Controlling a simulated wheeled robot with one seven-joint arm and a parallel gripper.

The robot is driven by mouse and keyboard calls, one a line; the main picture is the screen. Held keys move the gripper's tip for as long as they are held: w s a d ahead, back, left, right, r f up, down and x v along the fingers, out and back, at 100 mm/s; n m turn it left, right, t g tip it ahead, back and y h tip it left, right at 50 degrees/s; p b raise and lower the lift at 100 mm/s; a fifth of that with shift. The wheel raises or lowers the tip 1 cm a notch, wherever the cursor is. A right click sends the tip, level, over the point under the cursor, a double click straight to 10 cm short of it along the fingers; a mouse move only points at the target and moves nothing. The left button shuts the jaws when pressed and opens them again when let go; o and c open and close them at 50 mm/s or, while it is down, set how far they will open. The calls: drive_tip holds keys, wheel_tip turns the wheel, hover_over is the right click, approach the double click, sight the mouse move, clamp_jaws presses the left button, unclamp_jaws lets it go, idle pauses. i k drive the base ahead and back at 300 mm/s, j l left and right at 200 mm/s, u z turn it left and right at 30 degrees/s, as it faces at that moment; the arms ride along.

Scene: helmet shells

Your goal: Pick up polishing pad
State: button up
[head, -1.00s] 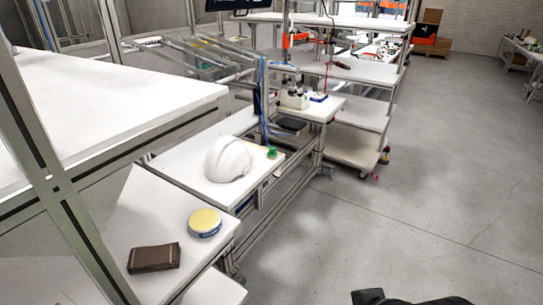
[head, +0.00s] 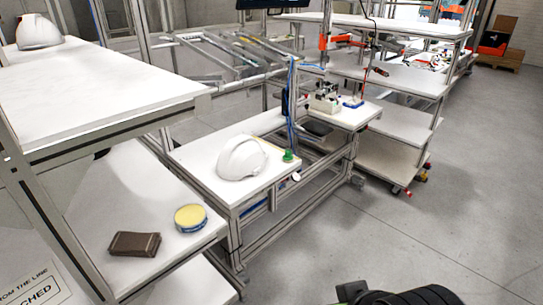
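A yellow-topped round disc with a blue side (head: 190,217) lies flat on the low white shelf at the lower left. A dark brown flat block (head: 134,244) lies to its left on the same shelf (head: 95,215). I cannot tell for certain which of the two is the polishing pad. Nothing touches either of them. A black ribbed part of my arm shows at the bottom edge, right of centre, well apart from both. My gripper's fingers do not show.
A white helmet shell (head: 241,159) sits on the white workbench (head: 200,153) beyond, near a green button (head: 288,155). Another helmet (head: 38,32) stands on the higher table (head: 90,90) at the left. A metal frame post rises at the left. The floor (head: 400,240) on the right is clear.

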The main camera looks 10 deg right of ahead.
sight(287, 158)
drive_tip(key=i+l+u, duration=0.35)
drive_tip(key=l, duration=0.15)
drive_tip(key=i+l+u, duration=0.1)
drive_tip(key=l+u, duration=0.65)
drive_tip(key=l, duration=0.35)
drive_tip(key=i+l+u, duration=0.1)
drive_tip(key=l+u, duration=0.25)
drive_tip(key=l, duration=0.3)
drive_tip(key=i+l+u, duration=0.35)
drive_tip(key=l+u, duration=0.2)
drive_tip(key=i+l+u, duration=0.25)
drive_tip(key=l, duration=0.25)
drive_tip(key=l+u, duration=0.25)
drive_tip(key=l, duration=0.15)
drive_tip(key=l+u, duration=0.25)
drive_tip(key=l, duration=0.15)
